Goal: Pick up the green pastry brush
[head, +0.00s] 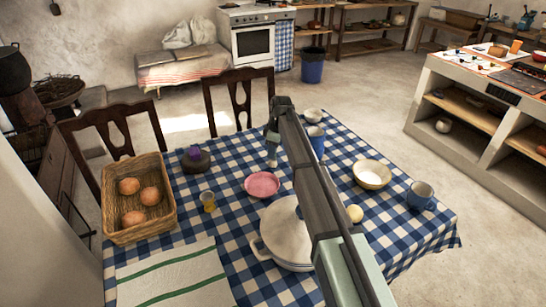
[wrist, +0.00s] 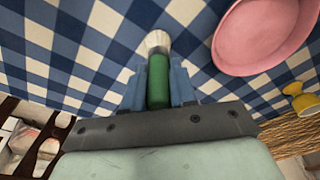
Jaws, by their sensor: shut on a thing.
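The green pastry brush (wrist: 158,80) shows in the wrist view, with a green handle and pale bristles at its tip. My gripper (wrist: 157,88) is shut on its handle, one blue-grey finger on each side. The bristles point away from the gripper over the blue checked cloth. I cannot tell whether the brush touches the cloth.
A pink plate (head: 262,185) lies near the gripper; it also shows in the wrist view (wrist: 262,35).

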